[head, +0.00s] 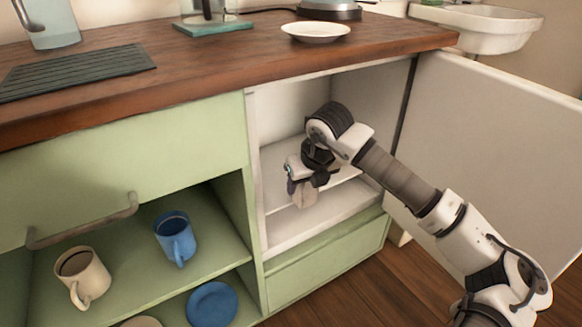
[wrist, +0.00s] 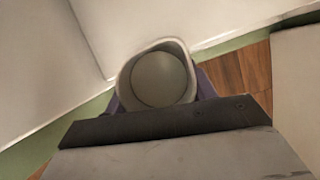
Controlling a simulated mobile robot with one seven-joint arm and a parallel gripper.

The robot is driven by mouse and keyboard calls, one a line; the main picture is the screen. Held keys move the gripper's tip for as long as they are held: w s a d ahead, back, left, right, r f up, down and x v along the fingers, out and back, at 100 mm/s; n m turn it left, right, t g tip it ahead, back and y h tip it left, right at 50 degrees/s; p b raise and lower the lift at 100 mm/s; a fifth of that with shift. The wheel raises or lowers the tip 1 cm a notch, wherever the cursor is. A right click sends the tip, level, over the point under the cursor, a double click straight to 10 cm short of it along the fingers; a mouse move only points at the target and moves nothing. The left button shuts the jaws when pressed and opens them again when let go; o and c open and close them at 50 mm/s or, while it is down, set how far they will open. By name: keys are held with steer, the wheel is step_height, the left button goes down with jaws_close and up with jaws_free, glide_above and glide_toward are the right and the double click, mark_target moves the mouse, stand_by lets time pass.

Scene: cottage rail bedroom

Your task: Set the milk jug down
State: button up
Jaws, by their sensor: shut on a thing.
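The milk jug (head: 304,196) is a small beige vessel, mostly hidden behind my gripper (head: 306,178) in the head view. My gripper is shut on it inside the open white cupboard (head: 292,106) under the counter. In the wrist view I look down on the jug's pale rim and round inside (wrist: 158,78), with purple finger edges on either side. I cannot tell whether the jug's base touches a surface. A white shelf (head: 278,186) and the cupboard floor (head: 285,230) show around it.
The cupboard door (head: 500,150) stands wide open at the right, beside my arm. Green open shelves on the left hold a beige mug (head: 82,277), a blue mug (head: 175,237) and a blue plate (head: 212,303). A white plate (head: 316,31) lies on the wooden counter (head: 205,80).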

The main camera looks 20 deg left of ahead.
mark_target(311, 194)
steer(key=w+a+b, duration=0.1)
steer(key=w+a, duration=0.5)
steer(key=w, duration=0.1)
steer(key=shift+a, duration=0.3)
steer(key=shift+f+b, duration=0.55)
steer(key=shift+f, duration=0.2)
steer(key=shift+f, duration=0.15)
steer(key=o, duration=1.2)
steer(key=shift+s+r, duration=0.1)
steer(key=shift+r, duration=0.2)
steer(key=p+v, duration=0.1)
steer(key=v, duration=0.2)
steer(key=s+d+p, duration=0.1)
steer(key=s+d, duration=0.7)
steer(key=shift+s+d+f+p, duration=0.15)
steer(key=shift+s+f+p, duration=0.05)
steer(key=shift+s+p, duration=0.15)
